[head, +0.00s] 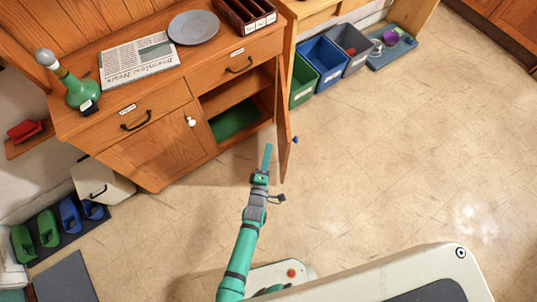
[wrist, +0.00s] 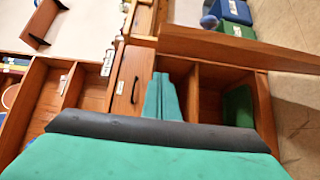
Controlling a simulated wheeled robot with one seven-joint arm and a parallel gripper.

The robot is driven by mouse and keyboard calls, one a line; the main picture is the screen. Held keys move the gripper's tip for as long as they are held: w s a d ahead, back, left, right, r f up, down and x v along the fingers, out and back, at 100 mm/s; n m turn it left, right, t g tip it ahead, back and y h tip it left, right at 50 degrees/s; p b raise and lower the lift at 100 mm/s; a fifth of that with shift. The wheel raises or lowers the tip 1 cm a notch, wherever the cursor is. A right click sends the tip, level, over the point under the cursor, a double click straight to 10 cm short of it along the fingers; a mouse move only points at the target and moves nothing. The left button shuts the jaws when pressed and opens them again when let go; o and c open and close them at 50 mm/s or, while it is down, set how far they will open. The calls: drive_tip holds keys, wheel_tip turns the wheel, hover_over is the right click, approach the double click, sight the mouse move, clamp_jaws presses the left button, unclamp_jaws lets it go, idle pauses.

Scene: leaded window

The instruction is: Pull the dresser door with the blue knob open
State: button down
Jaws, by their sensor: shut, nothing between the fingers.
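The wooden dresser (head: 68,117) stands at the upper left in the head view. Its right door (head: 284,125) stands wide open, swung out toward me and seen nearly edge-on. The blue knob (head: 295,140) is on its outer, right side. The open door also crosses the upper right of the wrist view (wrist: 240,48), with the blue knob (wrist: 209,21) beyond it. My gripper (head: 268,147) is shut and empty, left of the door on its inner side, in front of the open compartment. Its closed fingers show in the wrist view (wrist: 160,97). I cannot tell whether they touch the door.
A left door (head: 145,148) with a white knob is closed. A green item (head: 235,119) lies in the open compartment. A green bottle (head: 80,90), newspaper (head: 140,60) and plate (head: 194,27) sit on top. Bins (head: 323,58) stand behind the door. The floor right is clear.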

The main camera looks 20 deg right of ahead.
drive_tip(key=w+d, duration=0.4)
drive_tip(key=d, duration=0.2)
drive_tip(key=shift+w+d, duration=0.3)
idle(0.3)
